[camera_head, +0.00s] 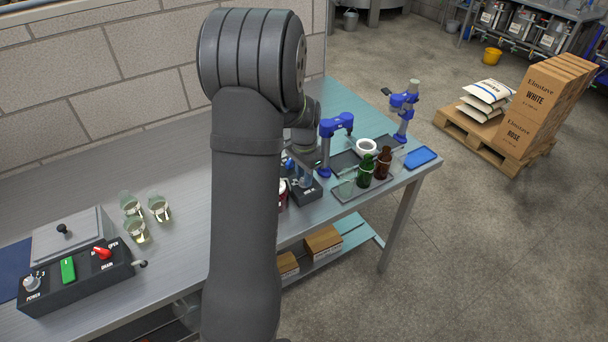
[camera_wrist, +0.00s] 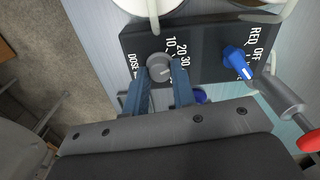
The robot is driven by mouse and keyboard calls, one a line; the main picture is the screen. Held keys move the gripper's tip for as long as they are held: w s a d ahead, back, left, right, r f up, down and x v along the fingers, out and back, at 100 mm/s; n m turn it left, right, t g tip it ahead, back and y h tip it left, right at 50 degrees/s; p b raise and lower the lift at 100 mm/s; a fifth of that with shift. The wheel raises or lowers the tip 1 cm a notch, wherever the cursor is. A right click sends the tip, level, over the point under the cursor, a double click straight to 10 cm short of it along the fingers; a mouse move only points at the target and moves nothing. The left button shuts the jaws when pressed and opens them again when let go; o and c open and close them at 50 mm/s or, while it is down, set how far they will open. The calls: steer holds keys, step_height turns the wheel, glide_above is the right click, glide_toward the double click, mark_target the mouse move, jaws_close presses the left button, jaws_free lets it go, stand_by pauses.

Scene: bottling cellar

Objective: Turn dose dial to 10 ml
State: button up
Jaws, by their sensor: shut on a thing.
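The dose dial (camera_wrist: 159,67) is a round grey knob on a black control box (camera_wrist: 205,65) in the wrist view. The word DOSE and the numbers 10, 20 and 30 are printed around it. A pale mark shows on its face, but I cannot tell surely which number it points to. My gripper (camera_wrist: 160,78) has its two blue fingers at either side of the dial and is shut on it. In the head view the black box (camera_head: 307,194) stands on the bench, partly hidden by my gripper and arm.
A blue selector knob (camera_wrist: 237,62) marked RED and OFF sits beside the dial, and a lever with a red ball (camera_wrist: 310,141) is near. Green (camera_head: 365,171) and brown (camera_head: 383,163) bottles stand close by. Several glasses (camera_head: 134,229) stand left.

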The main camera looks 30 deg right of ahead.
steer(key=n, duration=0.6)
stand_by(0.6)
steer(key=o, duration=1)
step_height(320, 180, up, 18)
steer(key=shift+f, duration=0.25)
steer(key=shift+f, duration=0.15)
step_height(320, 180, down, 17)
steer(key=shift+f, duration=0.1)
stand_by(0.5)
